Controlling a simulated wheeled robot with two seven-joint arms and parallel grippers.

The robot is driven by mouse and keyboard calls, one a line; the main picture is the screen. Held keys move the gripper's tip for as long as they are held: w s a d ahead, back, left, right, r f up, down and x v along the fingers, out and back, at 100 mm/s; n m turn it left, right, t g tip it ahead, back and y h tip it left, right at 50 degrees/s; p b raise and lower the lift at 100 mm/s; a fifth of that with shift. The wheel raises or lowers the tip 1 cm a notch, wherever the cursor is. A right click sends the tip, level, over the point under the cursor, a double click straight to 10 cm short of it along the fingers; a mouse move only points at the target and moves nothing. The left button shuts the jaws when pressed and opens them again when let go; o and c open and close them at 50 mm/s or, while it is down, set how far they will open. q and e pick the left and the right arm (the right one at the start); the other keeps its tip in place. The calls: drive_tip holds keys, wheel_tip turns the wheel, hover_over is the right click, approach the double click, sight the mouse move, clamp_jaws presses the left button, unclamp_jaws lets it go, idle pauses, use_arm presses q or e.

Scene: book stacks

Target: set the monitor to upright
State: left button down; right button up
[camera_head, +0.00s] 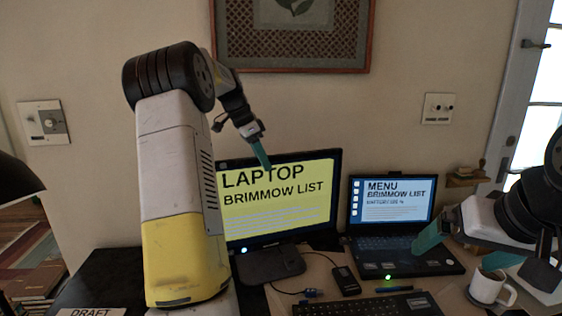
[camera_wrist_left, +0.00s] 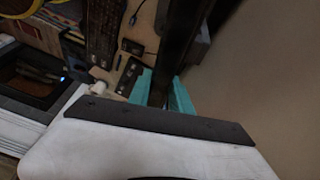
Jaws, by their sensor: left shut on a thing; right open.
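The monitor (camera_head: 285,222) stands on its dark base (camera_head: 268,264) on the desk, left of centre in the head view. Its yellow screen reads "LAPTOP BRIMMOW LIST" and faces me; any small lean is hard to judge. My left gripper (camera_head: 264,157) reaches over from behind my arm and is shut on the monitor's top edge. In the left wrist view, the teal fingers (camera_wrist_left: 162,94) lie on both sides of the dark, thin monitor edge (camera_wrist_left: 178,45). My arm hides the monitor's left side. My right gripper (camera_head: 465,248) is open and empty, in front of the laptop and above the desk's right side.
An open laptop (camera_head: 405,247) stands right of the monitor. A white mug (camera_head: 487,288) is below my right gripper. A black keyboard (camera_head: 370,305), a small black box (camera_head: 345,281) and a cable lie in front. A wall is close behind the monitor.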

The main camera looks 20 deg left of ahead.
use_arm(q)
drive_tip(key=c, duration=1.2)
unclamp_jaws()
drive_tip(key=shift+s+d+f, duration=0.1)
drive_tip(key=shift+s+d, duration=0.05)
drive_tip(key=shift+s, duration=0.05)
drive_tip(key=shift+c, duration=0.2)
drive_tip(key=shift+a+r, duration=0.2)
drive_tip(key=shift+r, duration=0.1)
drive_tip(key=v, duration=0.7)
